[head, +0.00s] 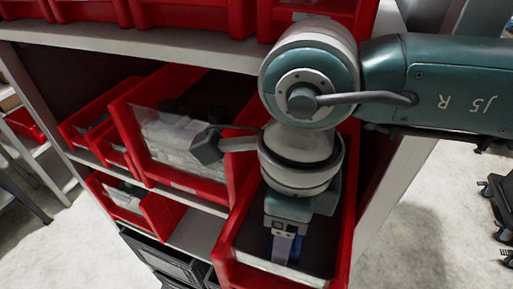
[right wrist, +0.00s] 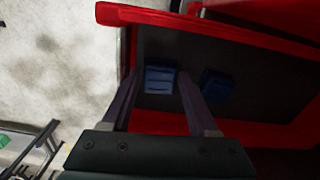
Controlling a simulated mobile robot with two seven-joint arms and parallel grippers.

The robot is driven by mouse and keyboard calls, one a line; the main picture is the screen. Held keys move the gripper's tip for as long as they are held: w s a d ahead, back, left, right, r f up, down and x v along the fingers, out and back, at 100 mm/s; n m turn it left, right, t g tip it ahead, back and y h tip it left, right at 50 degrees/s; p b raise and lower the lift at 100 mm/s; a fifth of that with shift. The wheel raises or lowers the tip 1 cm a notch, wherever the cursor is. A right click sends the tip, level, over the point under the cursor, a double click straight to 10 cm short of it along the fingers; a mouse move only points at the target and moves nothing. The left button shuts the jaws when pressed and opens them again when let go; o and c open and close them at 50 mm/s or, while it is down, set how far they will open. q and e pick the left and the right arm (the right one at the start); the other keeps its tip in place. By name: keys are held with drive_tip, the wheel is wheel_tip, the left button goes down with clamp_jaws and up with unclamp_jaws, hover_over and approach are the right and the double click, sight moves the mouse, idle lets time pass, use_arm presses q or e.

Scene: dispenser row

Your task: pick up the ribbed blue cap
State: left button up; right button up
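A blue cap with ridge lines (right wrist: 160,80) lies on the dark floor of a red bin (head: 223,265). In the right wrist view it sits between the two spread fingers of my right gripper (right wrist: 158,74), with a gap to the finger on each side visible. A second, darker blue piece (right wrist: 217,86) lies to the right, outside the right finger. In the head view my right gripper (head: 285,243) points down into the bin, and a bit of blue (head: 296,248) shows beside its fingers. My left gripper is in neither view.
The bin's red walls rise close around my right gripper. A red bin with clear-wrapped packs (head: 175,138) stands to the left. A shelf board (head: 150,44) with more red bins runs above.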

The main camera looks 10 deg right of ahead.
clamp_jaws()
drive_tip(key=shift+r, duration=0.1)
